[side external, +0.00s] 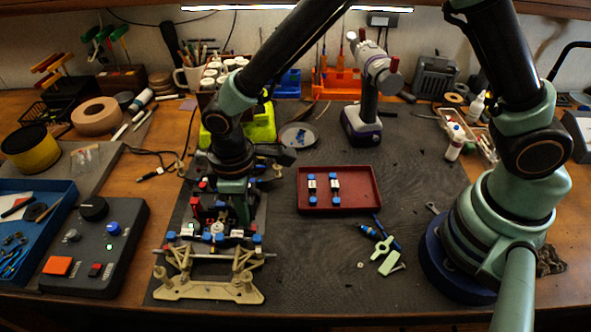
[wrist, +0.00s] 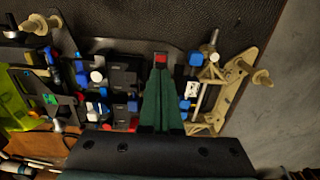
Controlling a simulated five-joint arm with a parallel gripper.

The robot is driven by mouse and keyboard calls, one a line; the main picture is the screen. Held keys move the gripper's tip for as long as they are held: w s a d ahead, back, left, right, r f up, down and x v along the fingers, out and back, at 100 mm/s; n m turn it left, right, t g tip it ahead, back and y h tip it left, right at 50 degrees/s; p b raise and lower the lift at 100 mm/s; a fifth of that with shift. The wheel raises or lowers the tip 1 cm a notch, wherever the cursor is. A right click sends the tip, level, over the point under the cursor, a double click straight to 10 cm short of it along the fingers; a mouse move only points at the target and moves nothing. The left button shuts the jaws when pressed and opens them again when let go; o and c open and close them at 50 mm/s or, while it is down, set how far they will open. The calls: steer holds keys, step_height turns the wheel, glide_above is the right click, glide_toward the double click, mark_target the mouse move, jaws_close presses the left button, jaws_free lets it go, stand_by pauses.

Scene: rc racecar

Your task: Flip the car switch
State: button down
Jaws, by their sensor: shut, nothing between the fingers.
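The RC car (side external: 208,287) is an open chassis with a tan front end, black plates and blue and red parts, lying under my gripper. It also shows in the wrist view (wrist: 228,100), with the tan end at the right. My gripper (side external: 241,222) points down over the chassis. Its green fingers (wrist: 161,68) are together with nothing between them. A small red part in a dark housing, possibly the car switch (wrist: 162,58), sits right at the fingertips. I cannot tell whether they touch. In the side view my gripper and the chassis parts hide this spot.
A grey control box (side external: 95,245) with knobs and buttons stands left of the car. A red tray (side external: 340,203) with small parts lies to the right, with loose tools (side external: 385,255) in front of it. A power screwdriver (side external: 362,110) stands behind. The mat between car and tray is mostly clear.

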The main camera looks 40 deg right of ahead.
steer(key=shift+f, duration=0.9)
stand_by(0.9)
steer(key=shift+r, duration=3.55)
steer(key=s+d+r+m+t, duration=0.1)
steer(key=d+r+m+t, duration=0.1)
steer(key=d+r, duration=0.3)
steer(key=s+d+r+m+t, duration=0.1)
steer(key=d+r+m, duration=0.3)
steer(key=d, duration=0.7)
steer(key=s+d+r+m+t, duration=0.2)
steer(key=s+d+r+m, duration=0.1)
steer(key=d+r, duration=0.4)
steer(key=shift+d+t, duration=0.3)
steer(key=shift+d, duration=0.6)
steer(key=shift+r, duration=0.1)
